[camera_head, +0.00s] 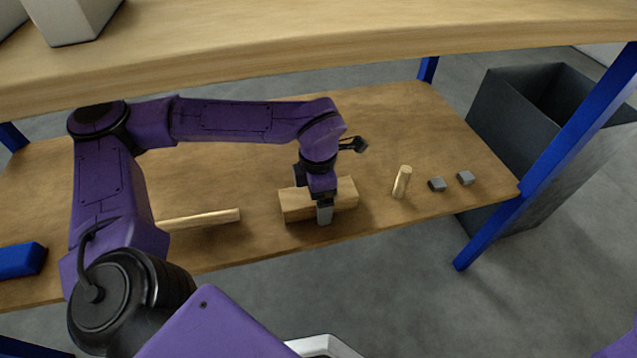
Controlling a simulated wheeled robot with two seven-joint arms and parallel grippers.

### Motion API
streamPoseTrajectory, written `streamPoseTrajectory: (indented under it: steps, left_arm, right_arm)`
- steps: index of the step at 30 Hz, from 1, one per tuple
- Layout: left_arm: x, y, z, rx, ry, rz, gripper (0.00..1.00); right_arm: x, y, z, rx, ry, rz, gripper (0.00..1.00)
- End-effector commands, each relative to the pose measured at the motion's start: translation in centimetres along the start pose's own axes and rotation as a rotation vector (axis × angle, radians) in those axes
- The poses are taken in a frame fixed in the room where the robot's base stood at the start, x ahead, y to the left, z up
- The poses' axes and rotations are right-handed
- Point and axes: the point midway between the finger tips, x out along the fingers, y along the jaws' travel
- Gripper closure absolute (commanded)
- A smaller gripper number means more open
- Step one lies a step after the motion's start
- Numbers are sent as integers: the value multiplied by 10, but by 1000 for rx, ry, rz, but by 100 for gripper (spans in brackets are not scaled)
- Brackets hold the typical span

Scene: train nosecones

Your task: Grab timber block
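The timber block (297,205), a pale wooden bar, lies on the lower wooden shelf near its front edge. My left arm reaches over the shelf from the left, and my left gripper (322,207) points down over the middle of the block. One grey fingertip shows in front of the block's near face. The other finger is hidden behind the wrist and block, so I cannot tell whether the fingers press on it. My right gripper is not in view.
On the lower shelf (420,120) lie a wooden rod (205,219), an upright peg (402,182), two small grey blocks (437,184) (466,178) and a blue object (20,260). An upper shelf (300,45) spans above. Blue posts (560,155) and a dark bin (510,125) stand right.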

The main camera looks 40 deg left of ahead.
Motion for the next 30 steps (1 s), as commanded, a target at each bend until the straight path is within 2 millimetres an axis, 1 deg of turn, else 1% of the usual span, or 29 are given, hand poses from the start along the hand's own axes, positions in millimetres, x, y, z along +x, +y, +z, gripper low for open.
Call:
streamPoseTrajectory:
  steps: [2,3,5,6,9,16,19,23,26,27,28,30]
  left_arm:
    - [-1,0,0,0,0,0,6]
    - [-1,0,0,0,0,0,10]
    - [-1,0,0,0,0,0,29]
    - [-1,0,0,0,0,0,42]
    - [-1,0,0,0,0,0,70]
    - [-2,0,0,-1,0,0,70]
    - [-7,0,0,0,-1,0,70]
    - [-20,0,0,0,-1,1,70]
    - [-35,0,0,0,-1,2,70]
    - [-43,0,1,1,-2,2,70]
    - [-43,-3,0,3,1,1,70]
    - [-39,-19,0,7,2,0,70]
  right_arm:
    - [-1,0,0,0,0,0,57]
    - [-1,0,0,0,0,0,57]
    - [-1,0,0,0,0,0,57]
    - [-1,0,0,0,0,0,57]
    - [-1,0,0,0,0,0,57]
    - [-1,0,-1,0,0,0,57]
    - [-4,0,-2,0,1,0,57]
    - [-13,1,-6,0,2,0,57]
    - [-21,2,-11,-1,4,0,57]
    - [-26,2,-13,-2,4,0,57]
    - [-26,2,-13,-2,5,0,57]
    - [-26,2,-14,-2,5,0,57]
